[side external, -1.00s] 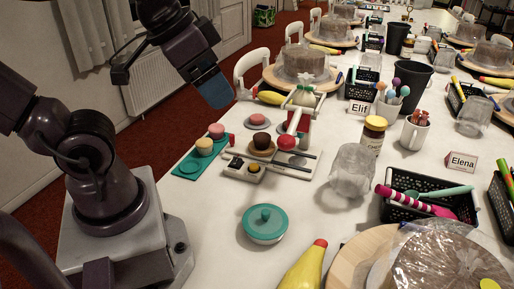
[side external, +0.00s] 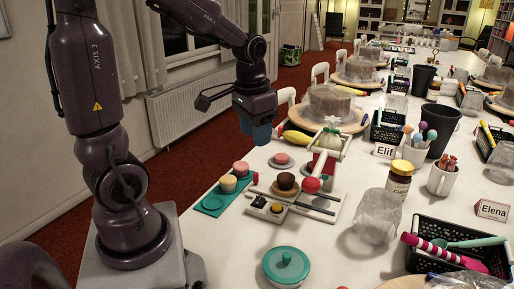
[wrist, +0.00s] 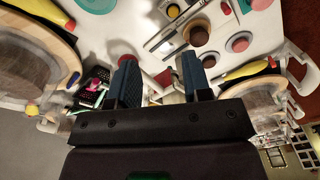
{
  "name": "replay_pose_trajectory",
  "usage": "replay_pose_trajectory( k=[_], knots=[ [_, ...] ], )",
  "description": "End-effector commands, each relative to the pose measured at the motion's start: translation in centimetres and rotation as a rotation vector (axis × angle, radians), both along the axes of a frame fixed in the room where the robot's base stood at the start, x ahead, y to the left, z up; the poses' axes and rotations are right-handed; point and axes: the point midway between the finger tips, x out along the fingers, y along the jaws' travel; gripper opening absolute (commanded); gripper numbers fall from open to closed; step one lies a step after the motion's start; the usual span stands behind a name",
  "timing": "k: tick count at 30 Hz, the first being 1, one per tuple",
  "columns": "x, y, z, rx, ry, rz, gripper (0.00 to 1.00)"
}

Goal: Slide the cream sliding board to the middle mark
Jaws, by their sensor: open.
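A pale cream board (side external: 284,193) with a brown cupcake on it sits beside a white base (side external: 318,207) with dark rails, in the middle of the side external view. I cannot clearly tell the sliding board from the base, and I cannot make out a middle mark. A small cream block (side external: 267,209) with a yellow and dark top lies in front. My gripper (side external: 257,140) hangs above and behind these things, pointing down, apart from them. In the wrist view my gripper (wrist: 158,78) has its two blue fingers apart with nothing held; the dark rails (wrist: 164,36) lie beyond them.
A teal tray (side external: 212,205) with pink and yellow cakes is left of the board. A teal lidded dish (side external: 287,265) and a clear jar (side external: 375,217) stand nearer. A banana (side external: 299,137) lies behind.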

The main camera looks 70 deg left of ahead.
Motion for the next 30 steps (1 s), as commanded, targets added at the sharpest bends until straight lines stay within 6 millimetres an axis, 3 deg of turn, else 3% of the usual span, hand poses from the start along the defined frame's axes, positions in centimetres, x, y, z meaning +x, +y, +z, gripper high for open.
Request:
replay_pose_trajectory(
  k=[1,6,12,15,22,30],
  knots=[
    [0.7,2.0,-1.5,-0.015,0.041,-0.012,0.45],
    [2.2,8.2,-6.4,-0.06,0.124,-0.149,0.45],
    [3.0,14.3,-12.4,-0.108,0.15,-0.407,0.45],
    [3.7,16.4,-14.4,-0.102,0.139,-0.582,0.45],
    [5.8,18.2,-13.7,-0.019,0.11,-0.905,0.45],
    [5.7,18.2,-14.5,-0.015,0.113,-0.994,0.45]
  ],
)
